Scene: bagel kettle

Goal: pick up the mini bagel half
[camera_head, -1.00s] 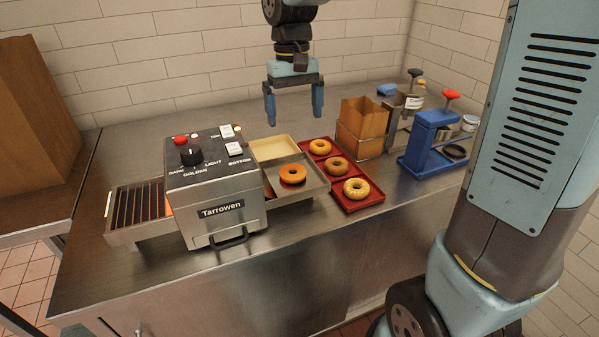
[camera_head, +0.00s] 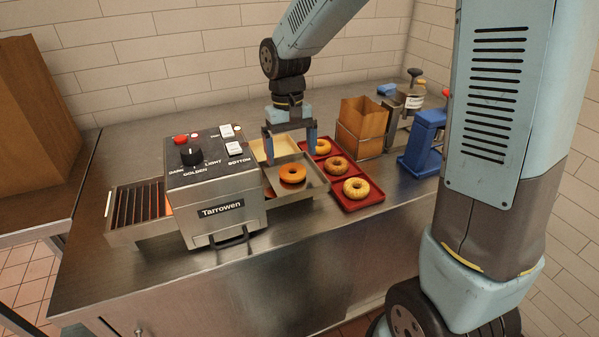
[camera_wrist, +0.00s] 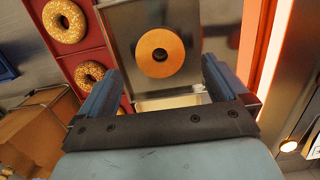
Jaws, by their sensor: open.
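An orange-brown mini bagel half (camera_head: 293,173) lies flat on the metal outfeed tray (camera_head: 309,188) at the right side of the toaster. In the wrist view the bagel half (camera_wrist: 160,53) is a round disc with a dark centre hole, ahead of my fingers and apart from them. My gripper (camera_head: 291,160) is open and empty. It hangs above the back part of the tray, with its fingers pointing down. It also shows in the wrist view (camera_wrist: 160,88), its two blue fingers spread to either side.
The Tarrowen toaster (camera_head: 213,185) stands close at the left. A red tray (camera_head: 363,201) with three seeded bagels (camera_head: 356,188) is close at the right. A brown paper bag (camera_head: 364,116) in a holder and a blue device (camera_head: 423,140) stand farther right. A cream bin (camera_head: 262,147) sits behind the metal tray.

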